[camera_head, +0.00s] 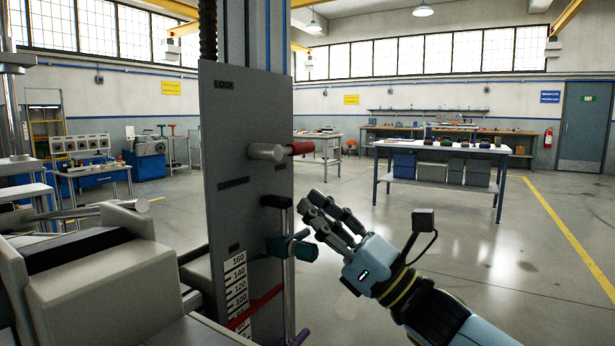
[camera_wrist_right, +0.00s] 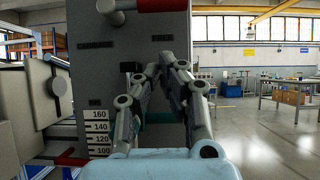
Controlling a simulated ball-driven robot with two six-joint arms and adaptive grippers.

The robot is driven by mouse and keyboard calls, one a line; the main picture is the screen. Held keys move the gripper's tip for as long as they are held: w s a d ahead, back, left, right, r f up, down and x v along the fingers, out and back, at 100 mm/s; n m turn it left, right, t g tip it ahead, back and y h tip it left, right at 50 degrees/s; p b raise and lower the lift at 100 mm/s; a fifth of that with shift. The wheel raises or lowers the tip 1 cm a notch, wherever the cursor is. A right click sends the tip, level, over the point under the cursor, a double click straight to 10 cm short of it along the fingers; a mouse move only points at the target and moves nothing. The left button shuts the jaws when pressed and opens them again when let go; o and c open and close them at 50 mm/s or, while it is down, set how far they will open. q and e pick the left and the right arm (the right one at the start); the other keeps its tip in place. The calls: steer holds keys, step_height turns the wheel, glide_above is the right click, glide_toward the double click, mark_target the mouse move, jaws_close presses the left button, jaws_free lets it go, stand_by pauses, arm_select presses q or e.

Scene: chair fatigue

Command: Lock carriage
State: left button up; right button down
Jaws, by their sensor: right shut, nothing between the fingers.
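The grey upright panel (camera_head: 225,120) has a LOCK label at its top and a CARRIAGE label lower down. A lever with a metal hub (camera_head: 265,152) and a red handle (camera_head: 301,148) points right, about level, between those labels. In the right wrist view the red handle (camera_wrist_right: 162,5) is cut off by the top edge, above the word FREE. My right gripper (camera_head: 307,203) is below and right of the red handle, apart from it. Its fingers (camera_wrist_right: 160,67) are shut and empty in front of the panel. My left gripper is not in view.
A green knob (camera_head: 291,246) and a black bracket (camera_head: 276,201) sit on a vertical rod close to my right fingers. A red pointer (camera_head: 258,309) crosses the scale (camera_head: 236,285). A grey machine part (camera_head: 90,270) fills the lower left. Open floor lies to the right.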

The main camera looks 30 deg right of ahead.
mark_target(295, 149)
steer(key=r, duration=0.1)
steer(key=r+p, duration=0.1)
steer(key=r, duration=0.1)
steer(key=w+r, duration=0.1)
steer(key=shift+w+a+r, duration=0.1)
steer(key=shift+a+r, duration=0.05)
steer(key=shift+a, duration=0.2)
